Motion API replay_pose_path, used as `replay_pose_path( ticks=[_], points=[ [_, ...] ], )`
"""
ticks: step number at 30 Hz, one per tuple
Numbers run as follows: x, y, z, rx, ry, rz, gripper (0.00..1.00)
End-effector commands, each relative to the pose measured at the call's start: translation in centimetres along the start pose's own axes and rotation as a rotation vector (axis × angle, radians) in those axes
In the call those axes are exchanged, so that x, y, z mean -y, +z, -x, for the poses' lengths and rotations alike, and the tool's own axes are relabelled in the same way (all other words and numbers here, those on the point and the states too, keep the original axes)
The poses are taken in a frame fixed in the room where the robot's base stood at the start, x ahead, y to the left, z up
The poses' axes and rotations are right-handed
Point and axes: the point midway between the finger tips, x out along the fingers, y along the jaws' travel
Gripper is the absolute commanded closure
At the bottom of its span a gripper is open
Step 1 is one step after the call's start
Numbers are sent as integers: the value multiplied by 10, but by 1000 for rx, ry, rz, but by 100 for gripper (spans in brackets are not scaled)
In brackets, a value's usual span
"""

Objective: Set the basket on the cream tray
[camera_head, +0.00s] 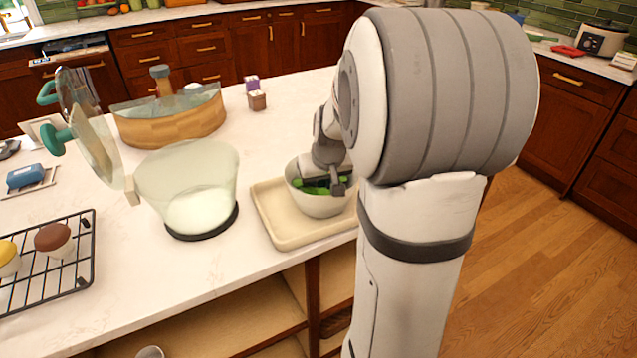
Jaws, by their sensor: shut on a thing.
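The cream tray (277,238) lies near the front edge of the white counter. A pale round bowl-shaped basket (318,206) with green things in it is at the tray's right part; I cannot tell whether its base touches the tray. My gripper (326,187) points down into the basket and is shut on it. The exact grip at the rim is hard to see. My arm hides the tray's right end and part of the basket's right side.
A clear tapered bowl with a black base (190,190) stands just left of the tray. Behind it is a wooden-sided bowl (172,122). Glass lids with teal handles (98,150) stand at left. A black rack (35,285) holds muffins. Two small boxes (257,100) stand behind the tray.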

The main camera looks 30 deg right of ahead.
Motion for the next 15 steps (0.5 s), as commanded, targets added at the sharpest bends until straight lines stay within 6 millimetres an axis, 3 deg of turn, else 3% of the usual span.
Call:
replay_pose_path(
  ticks=[7, 8, 15],
  points=[
    [0, 2, -4, 0, 0, 1, 100],
    [0, 1, -3, 0, 0, 1, 68],
    [1, 1, -2, 1, 0, 1, 48]
  ],
)
